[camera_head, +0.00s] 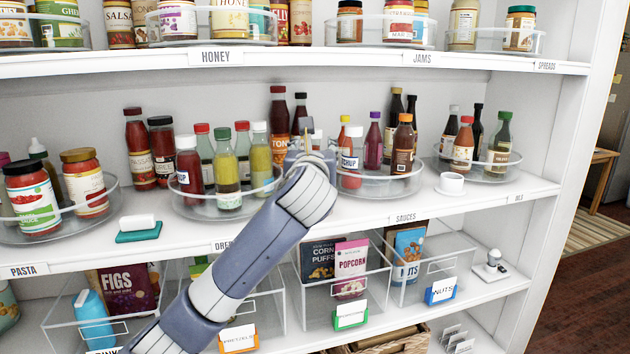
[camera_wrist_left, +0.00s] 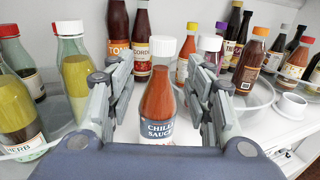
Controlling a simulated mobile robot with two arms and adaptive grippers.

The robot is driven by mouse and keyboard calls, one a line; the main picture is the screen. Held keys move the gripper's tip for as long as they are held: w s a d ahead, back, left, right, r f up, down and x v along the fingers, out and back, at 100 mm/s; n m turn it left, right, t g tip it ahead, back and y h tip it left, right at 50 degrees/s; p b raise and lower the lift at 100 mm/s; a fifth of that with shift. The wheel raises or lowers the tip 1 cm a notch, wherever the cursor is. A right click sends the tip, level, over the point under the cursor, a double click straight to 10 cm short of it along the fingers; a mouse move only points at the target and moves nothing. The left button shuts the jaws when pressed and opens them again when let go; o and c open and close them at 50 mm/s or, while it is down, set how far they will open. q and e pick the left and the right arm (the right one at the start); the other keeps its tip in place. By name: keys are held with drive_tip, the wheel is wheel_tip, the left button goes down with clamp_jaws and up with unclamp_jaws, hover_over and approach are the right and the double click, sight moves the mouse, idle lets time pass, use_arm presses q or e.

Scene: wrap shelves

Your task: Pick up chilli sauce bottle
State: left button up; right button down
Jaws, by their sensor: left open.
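The chilli sauce bottle (camera_wrist_left: 158,100) stands upright in the left wrist view, orange-red with a white cap and a dark label reading CHILLI SAUCE. My left gripper (camera_wrist_left: 158,68) is open, with one finger on each side of the bottle. I cannot tell whether either finger touches it. In the head view my left gripper (camera_head: 310,158) is at the middle shelf between two clear turntables. There my arm and gripper hide most or all of the bottle. My right gripper is not in view.
The dressings turntable (camera_head: 215,211) is left of my gripper and the sauces turntable (camera_head: 385,186) is right, both crowded with bottles. Tall red bottles (camera_head: 279,115) stand behind. A white cup (camera_head: 451,183) sits farther right. Clear bins (camera_head: 325,296) are on the shelf below.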

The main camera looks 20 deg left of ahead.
sight(315, 144)
use_arm(q)
drive_tip(key=shift+w+r, duration=0.2)
drive_tip(key=shift+w, duration=0.15)
drive_tip(key=p+x, duration=0.2)
drive_tip(key=x, duration=0.1)
drive_tip(key=shift+w, duration=0.15)
drive_tip(key=shift+w+a, duration=0.2)
drive_tip(key=shift+w, duration=0.35)
drive_tip(key=shift+s, duration=0.1)
drive_tip(key=shift+c, duration=0.6)
drive_tip(key=c, duration=0.9)
clamp_jaws()
